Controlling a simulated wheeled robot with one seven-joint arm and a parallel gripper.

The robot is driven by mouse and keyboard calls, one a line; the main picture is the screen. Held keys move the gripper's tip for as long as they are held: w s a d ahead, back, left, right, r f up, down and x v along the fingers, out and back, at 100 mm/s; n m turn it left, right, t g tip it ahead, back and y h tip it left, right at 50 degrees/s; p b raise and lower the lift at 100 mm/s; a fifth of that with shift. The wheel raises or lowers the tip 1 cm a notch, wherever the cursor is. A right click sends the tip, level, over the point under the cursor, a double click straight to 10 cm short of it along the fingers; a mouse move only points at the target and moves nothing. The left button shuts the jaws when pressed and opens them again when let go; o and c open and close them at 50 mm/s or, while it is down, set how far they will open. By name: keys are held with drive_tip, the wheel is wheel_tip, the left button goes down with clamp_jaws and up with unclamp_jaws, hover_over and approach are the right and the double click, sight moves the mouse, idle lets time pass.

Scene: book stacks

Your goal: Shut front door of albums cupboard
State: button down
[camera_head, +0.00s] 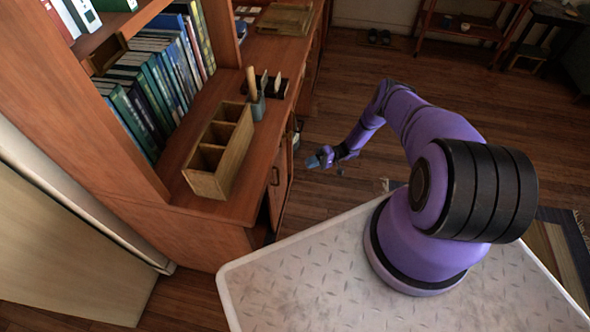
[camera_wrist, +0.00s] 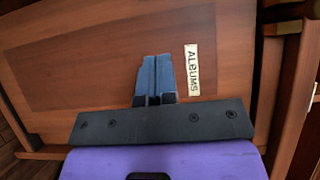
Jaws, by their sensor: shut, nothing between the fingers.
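The albums cupboard is the wooden unit below the shelf top. Its door (camera_head: 281,186) stands partly open in the head view, with a dark gap beside it near the floor end. In the wrist view the door panel (camera_wrist: 100,60) fills most of the picture and carries a white label (camera_wrist: 192,70) reading ALBUMS. My gripper (camera_head: 318,160) is beside the door on its right in the head view. In the wrist view its two fingers (camera_wrist: 157,62) are together, empty, and in front of the panel just left of the label. Whether they touch the panel I cannot tell.
A wooden compartment box (camera_head: 222,150) and a pen cup (camera_head: 256,105) stand on the cupboard top. Books (camera_head: 150,90) fill the shelf behind. Wooden floor (camera_head: 350,85) is open beyond my arm. A red shelf rack (camera_head: 465,30) stands at the back.

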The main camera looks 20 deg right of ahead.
drive_tip(key=s+a, duration=0.2)
drive_tip(key=a, duration=1)
drive_tip(key=shift+s+a, duration=0.2)
